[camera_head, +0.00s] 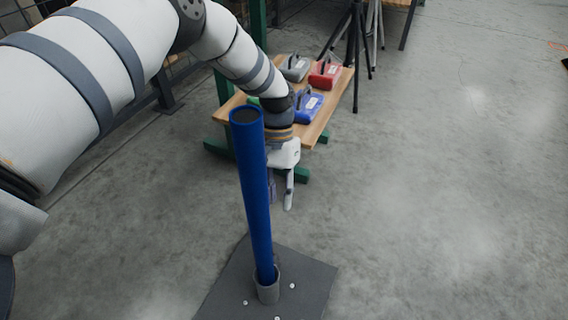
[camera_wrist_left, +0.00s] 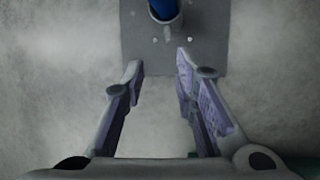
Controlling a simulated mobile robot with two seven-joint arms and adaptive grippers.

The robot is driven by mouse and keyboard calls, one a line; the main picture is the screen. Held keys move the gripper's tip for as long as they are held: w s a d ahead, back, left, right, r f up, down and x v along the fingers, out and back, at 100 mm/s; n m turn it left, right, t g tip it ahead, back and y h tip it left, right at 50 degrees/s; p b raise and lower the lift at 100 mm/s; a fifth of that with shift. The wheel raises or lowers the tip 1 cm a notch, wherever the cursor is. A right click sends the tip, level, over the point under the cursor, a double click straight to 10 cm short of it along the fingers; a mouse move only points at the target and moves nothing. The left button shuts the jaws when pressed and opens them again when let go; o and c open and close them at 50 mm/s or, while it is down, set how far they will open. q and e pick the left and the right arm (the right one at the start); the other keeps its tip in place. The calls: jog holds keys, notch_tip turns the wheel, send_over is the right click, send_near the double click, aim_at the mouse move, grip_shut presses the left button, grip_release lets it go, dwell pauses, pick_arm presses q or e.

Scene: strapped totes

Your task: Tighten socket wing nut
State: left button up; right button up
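A blue pole (camera_head: 254,190) stands nearly upright in a short grey socket (camera_head: 268,292) on a dark grey base plate (camera_head: 312,275). In the left wrist view, the lower end of the pole (camera_wrist_left: 164,8) and the plate (camera_wrist_left: 205,55) show at the top. My right gripper is not in view.
A wooden bench (camera_head: 313,128) with green legs stands behind, holding a red case (camera_head: 325,73), a blue case (camera_head: 308,106) and a grey case (camera_head: 294,68). Black tripod legs (camera_head: 356,60) stand beside it. The concrete floor to the right is clear.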

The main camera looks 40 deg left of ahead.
pick_arm(q)
jog(key=b, duration=0.4)
send_near(276, 254)
jog(key=shift+g, duration=0.3)
jog(key=b+x, duration=0.1)
jog(key=x, duration=0.2)
jog(key=b+x, duration=0.1)
jog(key=x, duration=0.3)
jog(key=b+x, duration=0.1)
jog(key=x, duration=0.2)
jog(key=shift+w+f, duration=0.3)
jog(key=shift+f, duration=0.2)
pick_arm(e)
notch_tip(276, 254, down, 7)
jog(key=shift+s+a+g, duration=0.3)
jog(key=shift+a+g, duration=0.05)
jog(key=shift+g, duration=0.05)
pick_arm(q)
jog(key=shift+c, duration=0.3)
grip_shut()
